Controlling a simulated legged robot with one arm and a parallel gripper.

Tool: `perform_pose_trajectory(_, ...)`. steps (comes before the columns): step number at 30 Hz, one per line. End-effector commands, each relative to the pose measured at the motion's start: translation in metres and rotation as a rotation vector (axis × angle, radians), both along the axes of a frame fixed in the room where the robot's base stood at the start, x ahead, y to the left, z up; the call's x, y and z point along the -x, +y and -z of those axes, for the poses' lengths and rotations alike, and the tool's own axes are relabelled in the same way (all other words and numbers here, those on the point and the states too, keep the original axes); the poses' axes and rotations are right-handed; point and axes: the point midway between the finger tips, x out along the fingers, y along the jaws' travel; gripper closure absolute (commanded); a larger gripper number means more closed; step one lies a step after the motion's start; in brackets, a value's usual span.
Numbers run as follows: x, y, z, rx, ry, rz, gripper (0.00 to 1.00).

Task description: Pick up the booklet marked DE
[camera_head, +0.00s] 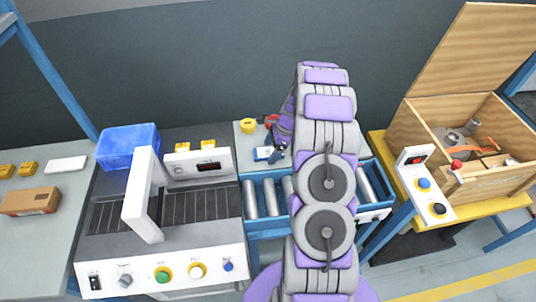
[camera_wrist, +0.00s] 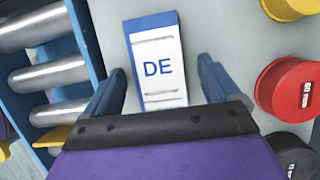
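The booklet marked DE (camera_wrist: 159,68) is white with a blue band at its top and blue letters. It lies flat on the grey bench top. In the head view the booklet (camera_head: 263,153) is small, just left of my gripper's end. My gripper (camera_wrist: 162,88) is open in the wrist view, with one blue finger on each side of the booklet's lower part. Gaps show between the fingers and the booklet. My arm hides part of the bench in the head view.
In the wrist view, a red round piece (camera_wrist: 289,90) and a yellow one (camera_wrist: 290,8) stand right of the booklet. Metal rollers (camera_wrist: 50,75) in a blue frame lie left. The head view shows a blue bin (camera_head: 128,143), a machine with white arch (camera_head: 146,195), and an open wooden crate (camera_head: 420,120).

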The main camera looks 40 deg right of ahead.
Motion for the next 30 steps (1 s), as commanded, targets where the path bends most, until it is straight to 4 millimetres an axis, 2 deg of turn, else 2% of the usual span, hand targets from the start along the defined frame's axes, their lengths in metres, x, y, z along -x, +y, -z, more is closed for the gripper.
perform_pose_trajectory(2,0.0005,-0.0003,0.0003,0.003,0.001,0.000,0.14)
perform_pose_trajectory(20,0.0000,0.0010,0.0009,0.003,0.003,0.000,0.71)
perform_pose_trajectory(30,0.0002,0.0008,-0.0021,0.003,0.003,0.000,0.73)
